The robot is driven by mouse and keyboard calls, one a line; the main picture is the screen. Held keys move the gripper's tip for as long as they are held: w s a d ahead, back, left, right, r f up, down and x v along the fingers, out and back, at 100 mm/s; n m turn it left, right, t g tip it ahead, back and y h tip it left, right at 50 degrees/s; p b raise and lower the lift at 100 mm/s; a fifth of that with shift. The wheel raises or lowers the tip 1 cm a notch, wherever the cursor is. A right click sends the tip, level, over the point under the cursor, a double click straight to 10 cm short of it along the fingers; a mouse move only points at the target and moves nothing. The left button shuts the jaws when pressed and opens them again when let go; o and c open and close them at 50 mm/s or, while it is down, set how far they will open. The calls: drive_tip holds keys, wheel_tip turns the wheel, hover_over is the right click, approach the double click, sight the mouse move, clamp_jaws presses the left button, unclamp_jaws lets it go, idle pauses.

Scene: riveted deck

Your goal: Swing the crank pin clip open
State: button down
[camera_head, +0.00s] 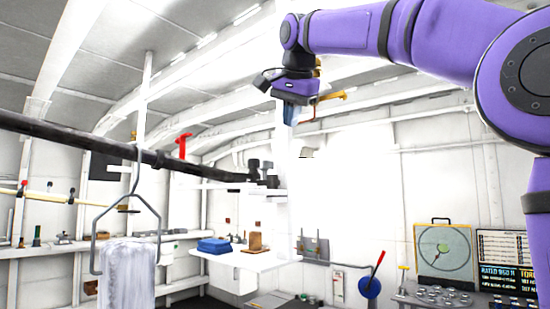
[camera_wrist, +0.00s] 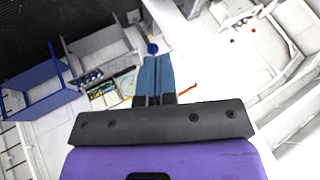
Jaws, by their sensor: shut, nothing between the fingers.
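My gripper (camera_head: 290,116) hangs below my purple wrist in the upper middle of the head view, its blue fingers together and empty. In the wrist view my gripper (camera_wrist: 153,62) shows the two blue fingers side by side, closed. I cannot make out a crank pin clip for certain. A blue wheel with a red handle (camera_head: 371,286) stands low on the right, and it may be the crank. A yellow-orange piece (camera_head: 330,97) shows just right of my gripper. I cannot tell whether it touches it. No contact with the blue wheel shows.
A dark horizontal pipe (camera_head: 110,140) crosses the left, with a hanger carrying a white cloth (camera_head: 126,272) in front. A white shelf (camera_head: 250,262) holds a folded blue cloth (camera_head: 214,245). A round gauge (camera_head: 443,249) stands at right. The air below my gripper looks open.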

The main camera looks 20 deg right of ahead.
sight(271, 168)
drive_tip(key=shift+m, duration=0.3)
drive_tip(key=x, duration=0.9)
drive_tip(key=shift+w+f, duration=0.1)
drive_tip(key=shift+f, duration=0.2)
drive_tip(key=w, duration=0.1)
drive_tip(key=w+a, duration=0.1)
drive_tip(key=shift+w+a+f, duration=0.1)
drive_tip(key=shift+w+f, duration=0.1)
drive_tip(key=shift+w, duration=0.2)
drive_tip(key=shift+w+a+r, duration=0.1)
drive_tip(key=shift+w+a, duration=0.2)
drive_tip(key=shift+w, duration=0.25)
drive_tip(key=shift+w+a, duration=0.1)
drive_tip(key=shift+w, duration=0.25)
drive_tip(key=shift+s+a, duration=0.2)
